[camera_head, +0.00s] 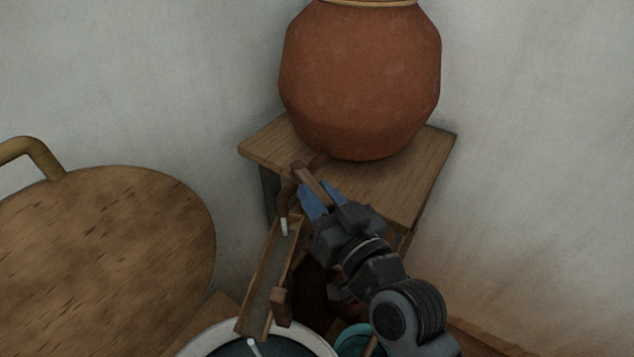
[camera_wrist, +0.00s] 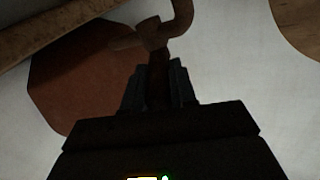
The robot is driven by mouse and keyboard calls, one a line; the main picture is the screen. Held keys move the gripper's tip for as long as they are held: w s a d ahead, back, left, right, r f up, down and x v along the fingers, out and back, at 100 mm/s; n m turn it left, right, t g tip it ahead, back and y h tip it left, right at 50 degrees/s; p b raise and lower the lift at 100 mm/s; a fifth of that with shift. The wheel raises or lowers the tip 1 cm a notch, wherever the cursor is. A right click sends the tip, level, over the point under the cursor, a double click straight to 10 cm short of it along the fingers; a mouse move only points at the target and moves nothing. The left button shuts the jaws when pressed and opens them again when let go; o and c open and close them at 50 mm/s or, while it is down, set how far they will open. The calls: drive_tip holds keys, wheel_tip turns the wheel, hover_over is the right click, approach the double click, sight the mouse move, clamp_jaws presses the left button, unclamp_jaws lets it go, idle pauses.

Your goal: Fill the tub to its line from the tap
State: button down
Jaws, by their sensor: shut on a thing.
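My gripper (camera_head: 318,193), with blue fingers, is shut on the handle of the brown tap (camera_head: 284,198) at the front of the wooden stand. In the wrist view the tap's handle (camera_wrist: 158,75) runs between the dark fingers, with the curved spout above. A short whitish stream (camera_head: 284,227) drops from the spout into a sloping wooden trough (camera_head: 258,300). Another pale stream (camera_head: 253,346) shows at the trough's low end, over the tub. The tub (camera_head: 205,340) shows its white rim and dark teal inside at the bottom edge. Its fill line is not visible.
A large clay pot (camera_head: 360,85) stands on the wooden stand (camera_head: 420,175) against the wall. A round brown top with a curved handle (camera_head: 110,250) is at left. A teal vessel (camera_head: 350,338) sits right of the tub, partly hidden by my arm.

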drive_tip(key=c, duration=0.9)
unclamp_jaws()
drive_tip(key=shift+b+v, duration=1.2)
drive_tip(key=shift+v, duration=2.75)
